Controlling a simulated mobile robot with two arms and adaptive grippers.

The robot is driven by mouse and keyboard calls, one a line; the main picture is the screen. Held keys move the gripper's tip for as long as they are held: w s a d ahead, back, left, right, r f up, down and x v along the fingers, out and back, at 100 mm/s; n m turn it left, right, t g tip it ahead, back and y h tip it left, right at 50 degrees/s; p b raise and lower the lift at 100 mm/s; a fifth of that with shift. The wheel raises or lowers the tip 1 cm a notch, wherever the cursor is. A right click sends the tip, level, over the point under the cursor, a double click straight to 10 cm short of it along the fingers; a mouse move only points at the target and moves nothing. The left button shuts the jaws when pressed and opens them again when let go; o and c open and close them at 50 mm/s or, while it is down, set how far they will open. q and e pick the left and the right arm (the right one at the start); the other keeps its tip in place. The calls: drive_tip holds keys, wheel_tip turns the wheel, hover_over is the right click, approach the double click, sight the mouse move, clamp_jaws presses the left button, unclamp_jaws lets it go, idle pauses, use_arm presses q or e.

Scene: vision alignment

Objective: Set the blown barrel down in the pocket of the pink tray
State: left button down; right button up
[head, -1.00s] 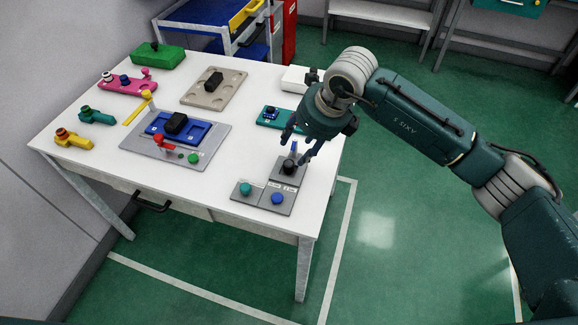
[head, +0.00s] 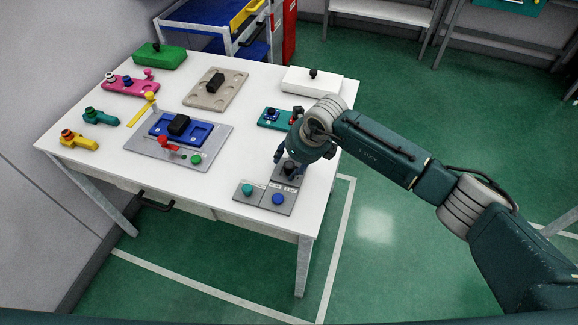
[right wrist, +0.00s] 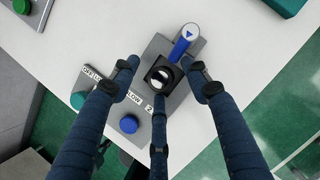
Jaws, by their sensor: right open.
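The pink tray (head: 138,90) lies at the far left of the table, with small round parts and a pink knob on it. A dark part with a pale round top, which looks like the barrel (right wrist: 161,79), sits in a black square seat on the grey blow station (head: 263,196); it is partly hidden in the head view. My right gripper (right wrist: 160,84) is open, its fingers spread around the part and apart from it, as far as I can tell. My left gripper is not in view.
The station carries a teal button (head: 247,189) and a blue button (head: 278,199). A blue post with a round arrow sign (right wrist: 187,40) stands close to the right fingers. A teal tray (head: 273,117), a white box (head: 312,84) and a grey fixture with a blue tray (head: 210,157) are nearby.

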clamp_jaws()
